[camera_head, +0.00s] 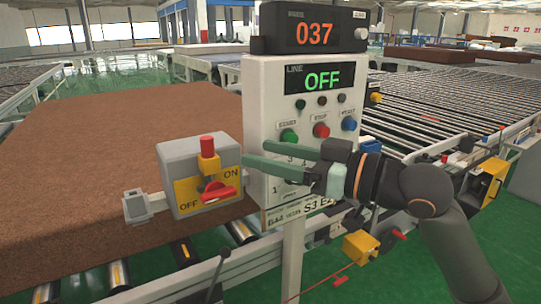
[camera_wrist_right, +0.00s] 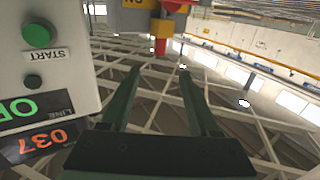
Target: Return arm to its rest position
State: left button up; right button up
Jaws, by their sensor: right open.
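My right arm (camera_head: 435,200) reaches in from the lower right. Its gripper (camera_head: 254,154) is open, with two green fingers pointing left across the front of the control panel (camera_head: 255,85), toward the grey switch box (camera_head: 180,155). In the right wrist view the fingers of the gripper (camera_wrist_right: 158,74) are spread with nothing between them. The switch box has a red knob (camera_head: 207,146) and a red handle (camera_head: 218,193) on a yellow OFF/ON plate. The fingertips look apart from the box. My left gripper is not in view.
The panel's displays read 037 and OFF, above green, red and blue buttons. A brown mattress (camera_head: 90,160) lies on the roller line at left. An empty roller conveyor (camera_head: 440,90) stands at right. A yellow box (camera_head: 361,246) sits below my right arm. Green floor shows at lower right.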

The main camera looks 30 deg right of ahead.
dwell(0.3)
notch_tip(320, 180, down, 26)
jog(key=s+m+g+h, duration=0.1)
jog(key=m+g+h, duration=0.2)
jog(key=g+h, duration=0.25)
jog(key=s+a+f+m+g+h, duration=0.1)
jog(key=s+f+g+h, duration=0.4)
jog(key=s+f, duration=1.35)
jog(key=w+a+f+t+y+p, duration=0.3)
jog(key=w+a+t+p, duration=0.1)
jog(key=p, duration=0.3)
jog(key=shift+w+a+f, duration=0.15)
jog(key=shift+a+f, duration=0.1)
jog(key=shift+t, duration=0.25)
